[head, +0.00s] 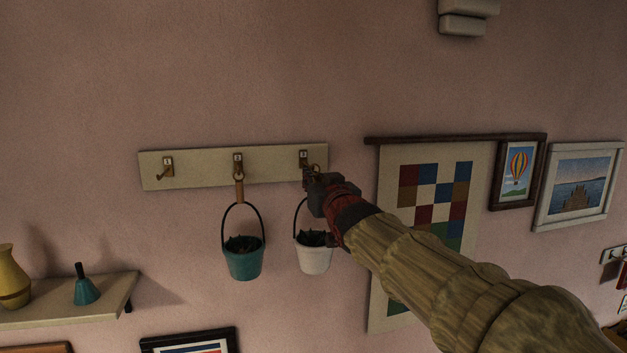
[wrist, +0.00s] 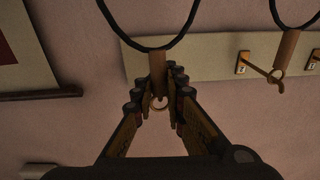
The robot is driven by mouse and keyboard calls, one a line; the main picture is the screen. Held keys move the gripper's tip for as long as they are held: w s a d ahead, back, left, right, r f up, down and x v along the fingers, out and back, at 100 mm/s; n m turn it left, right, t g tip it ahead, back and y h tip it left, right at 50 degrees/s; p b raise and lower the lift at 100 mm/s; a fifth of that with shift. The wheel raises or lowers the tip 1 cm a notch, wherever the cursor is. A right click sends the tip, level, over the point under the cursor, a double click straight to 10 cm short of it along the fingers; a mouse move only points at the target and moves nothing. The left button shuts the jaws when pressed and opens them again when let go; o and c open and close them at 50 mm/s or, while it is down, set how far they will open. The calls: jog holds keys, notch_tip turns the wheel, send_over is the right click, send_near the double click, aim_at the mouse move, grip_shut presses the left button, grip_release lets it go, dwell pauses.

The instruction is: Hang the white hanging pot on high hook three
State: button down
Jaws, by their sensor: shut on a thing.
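The white hanging pot (head: 313,254) hangs upright below my gripper (head: 312,178), with dark contents and a black loop handle. In the wrist view my gripper (wrist: 160,85) is shut on the pot's wooden hanger (wrist: 157,64). The black handle (wrist: 150,44) loops from one end of the hanger, and a brass ring (wrist: 159,104) is at its other end. High hook three's plate (head: 303,158) is at the right end of the pale board (head: 200,178). My gripper is just below and right of it. The hook itself is mostly hidden, and I cannot tell whether the ring is on it.
A teal pot (head: 243,261) hangs from the middle hook (head: 238,160), close left of the white pot. The left hook (head: 164,171) is empty. A checkered hanging (head: 435,185) is behind my arm on the right. A shelf (head: 75,305) with vases is lower left.

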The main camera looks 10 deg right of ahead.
jog(key=shift+w+r, duration=0.1)
jog(key=shift+r, duration=0.15)
dwell(0.3)
jog(key=shift+w, duration=0.95)
jog(key=shift+w+f, duration=0.15)
jog(key=shift+f, duration=0.1)
jog(key=shift+w+f+b, duration=0.15)
jog(key=shift+w+b, duration=0.05)
jog(key=shift+b, duration=0.2)
jog(key=shift+w+f, duration=0.1)
dwell(0.6)
